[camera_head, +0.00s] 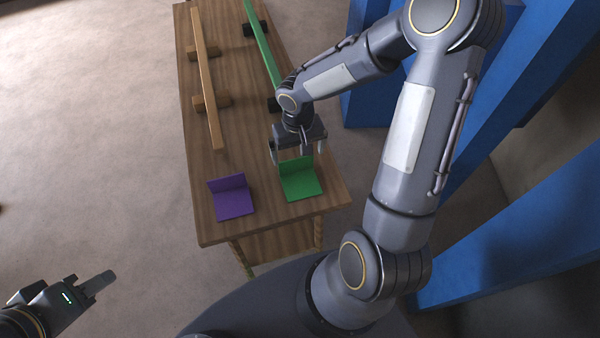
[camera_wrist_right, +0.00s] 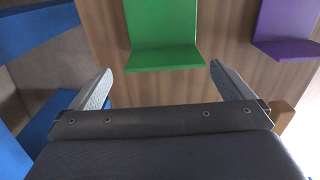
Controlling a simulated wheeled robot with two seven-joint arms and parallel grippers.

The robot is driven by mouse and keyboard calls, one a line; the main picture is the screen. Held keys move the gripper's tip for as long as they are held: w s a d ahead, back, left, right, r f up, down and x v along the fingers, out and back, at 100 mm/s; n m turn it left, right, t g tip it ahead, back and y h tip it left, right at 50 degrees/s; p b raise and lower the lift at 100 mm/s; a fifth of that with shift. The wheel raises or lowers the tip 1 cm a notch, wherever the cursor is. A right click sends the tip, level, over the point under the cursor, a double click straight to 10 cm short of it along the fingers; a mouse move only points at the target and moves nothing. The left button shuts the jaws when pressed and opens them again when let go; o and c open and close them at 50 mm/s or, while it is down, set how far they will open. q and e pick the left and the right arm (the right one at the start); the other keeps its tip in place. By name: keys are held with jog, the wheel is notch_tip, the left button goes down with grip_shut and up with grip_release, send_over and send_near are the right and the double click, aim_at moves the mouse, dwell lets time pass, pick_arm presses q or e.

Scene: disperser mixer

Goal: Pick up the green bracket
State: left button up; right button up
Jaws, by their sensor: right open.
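The green bracket (camera_head: 300,187) is an L-shaped piece on the wooden table near its front edge, with one plate flat and one upright. My right gripper (camera_head: 298,152) is open and empty just behind and above it, partly hiding the upright plate. In the right wrist view the green bracket (camera_wrist_right: 163,35) lies ahead of the two spread fingers, roughly centred between them; I see no contact. My left gripper (camera_head: 98,283) is at the lower left, away from the table and apparently empty; its finger gap is not clear.
A purple bracket (camera_head: 233,200) stands just left of the green one. Behind them on the wooden table (camera_head: 262,213) are a long wooden bar (camera_head: 208,80) and a long green bar (camera_head: 262,45) on blocks. Blue structures (camera_head: 500,110) stand to the right. Open floor (camera_head: 100,150) is on the left.

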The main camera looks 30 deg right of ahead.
aim_at(296, 170)
jog(key=f, duration=0.4)
jog(key=f+p, duration=0.1)
jog(key=f, duration=0.1)
jog(key=shift+w+a+f, duration=0.15)
jog(key=shift+w+f, duration=0.2)
jog(key=shift+f, duration=0.05)
jog(key=c, duration=0.7)
jog(key=shift+r, duration=0.1)
